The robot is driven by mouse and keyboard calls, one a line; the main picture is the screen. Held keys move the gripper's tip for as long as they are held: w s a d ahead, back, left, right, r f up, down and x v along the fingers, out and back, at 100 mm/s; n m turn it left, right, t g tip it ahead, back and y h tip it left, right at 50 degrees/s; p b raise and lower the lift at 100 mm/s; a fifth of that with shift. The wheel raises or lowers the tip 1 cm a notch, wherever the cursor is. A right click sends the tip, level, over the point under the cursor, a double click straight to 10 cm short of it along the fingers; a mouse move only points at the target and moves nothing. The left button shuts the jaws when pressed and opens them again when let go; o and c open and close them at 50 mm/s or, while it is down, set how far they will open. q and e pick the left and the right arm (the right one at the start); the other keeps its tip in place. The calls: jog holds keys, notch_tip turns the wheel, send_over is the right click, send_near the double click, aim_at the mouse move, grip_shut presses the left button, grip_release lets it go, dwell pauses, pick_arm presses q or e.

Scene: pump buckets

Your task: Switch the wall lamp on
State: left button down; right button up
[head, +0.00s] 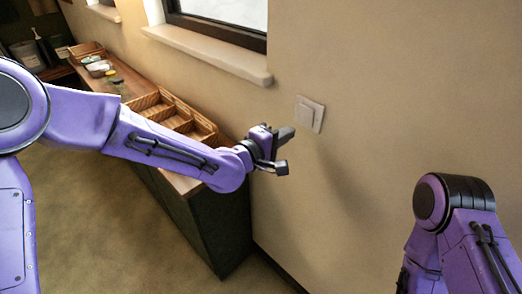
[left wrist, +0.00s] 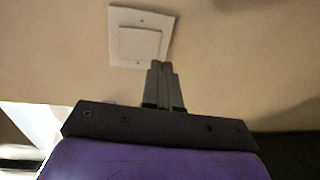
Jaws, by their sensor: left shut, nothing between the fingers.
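A white square wall switch (head: 309,114) with a raised rocker plate is on the beige wall, right of the window sill. It also shows in the left wrist view (left wrist: 138,42), at the top, just beyond my fingertips. My left gripper (head: 292,132) is shut and empty, its fingers pointing at the wall just left of and below the switch in the head view. In the left wrist view the closed fingertips (left wrist: 161,64) overlap the lower right edge of the switch plate. I cannot tell whether they touch it. The lamp is not in view. My right gripper is not in view.
A dark cabinet with a wooden top (head: 188,184) stands along the wall below my left arm. Wooden trays (head: 172,117) and several small items sit on it. A window sill (head: 210,52) juts out above. The wall right of the switch is clear.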

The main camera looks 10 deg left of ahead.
pick_arm(q)
jog(key=f+b+v, duration=0.2)
jog(key=v, duration=0.7)
jog(key=shift+s+b, duration=0.4)
jog(key=shift+w, duration=0.1)
